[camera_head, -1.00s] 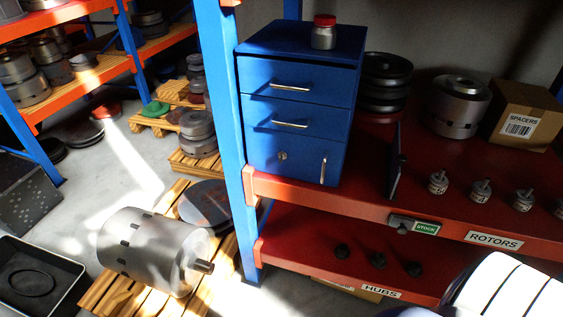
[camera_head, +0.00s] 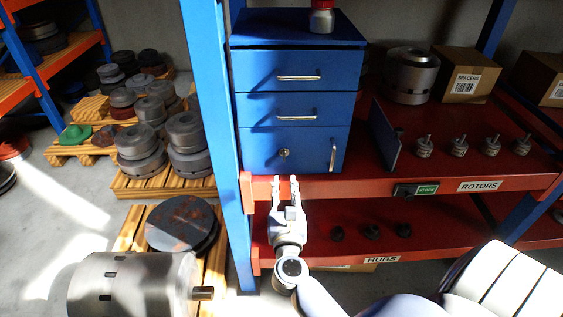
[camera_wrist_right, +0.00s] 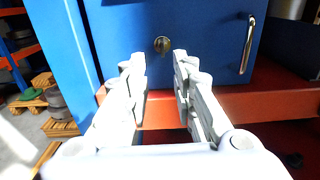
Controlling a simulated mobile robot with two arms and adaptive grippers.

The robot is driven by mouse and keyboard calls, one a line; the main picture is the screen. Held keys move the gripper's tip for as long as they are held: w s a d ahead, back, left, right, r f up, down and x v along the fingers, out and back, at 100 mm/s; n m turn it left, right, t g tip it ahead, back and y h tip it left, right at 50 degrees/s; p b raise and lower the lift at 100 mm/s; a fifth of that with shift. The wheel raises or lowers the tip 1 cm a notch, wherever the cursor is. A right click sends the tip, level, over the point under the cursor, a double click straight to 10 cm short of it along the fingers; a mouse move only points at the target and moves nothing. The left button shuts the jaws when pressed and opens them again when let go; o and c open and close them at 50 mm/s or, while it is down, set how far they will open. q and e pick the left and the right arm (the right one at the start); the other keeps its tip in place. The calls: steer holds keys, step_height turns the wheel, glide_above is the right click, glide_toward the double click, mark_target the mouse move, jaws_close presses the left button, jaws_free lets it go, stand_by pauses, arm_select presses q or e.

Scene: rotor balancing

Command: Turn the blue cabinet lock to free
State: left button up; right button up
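The blue cabinet (camera_head: 296,106) stands on the red shelf at its left end, with two drawers above a lower door. The lock (camera_head: 284,152) is a small round metal disc at the left of the lower door; it also shows in the right wrist view (camera_wrist_right: 162,45). My right gripper (camera_head: 287,180) is in front of the shelf edge, just below the lock, pointing at the cabinet. In the right wrist view its fingers (camera_wrist_right: 160,75) are apart with nothing between them, and the lock shows beyond the gap. The lock's slot direction is too small to tell. My left gripper is not in view.
The lower door has a vertical handle (camera_head: 333,155) at its right. A jar with a red lid (camera_head: 321,16) stands on the cabinet. A blue panel (camera_head: 385,137) stands to the right, then several small rotors (camera_head: 458,147). A blue post (camera_head: 211,110) is close on the left.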

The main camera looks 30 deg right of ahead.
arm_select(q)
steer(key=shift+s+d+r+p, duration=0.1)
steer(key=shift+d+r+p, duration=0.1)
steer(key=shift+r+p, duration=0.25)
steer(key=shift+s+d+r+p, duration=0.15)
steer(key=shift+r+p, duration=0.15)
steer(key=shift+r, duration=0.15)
arm_select(e)
steer(key=x, duration=1)
steer(key=shift+w+d, duration=0.2)
steer(key=shift+d, duration=0.1)
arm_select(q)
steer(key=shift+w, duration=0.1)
arm_select(e)
jaws_close()
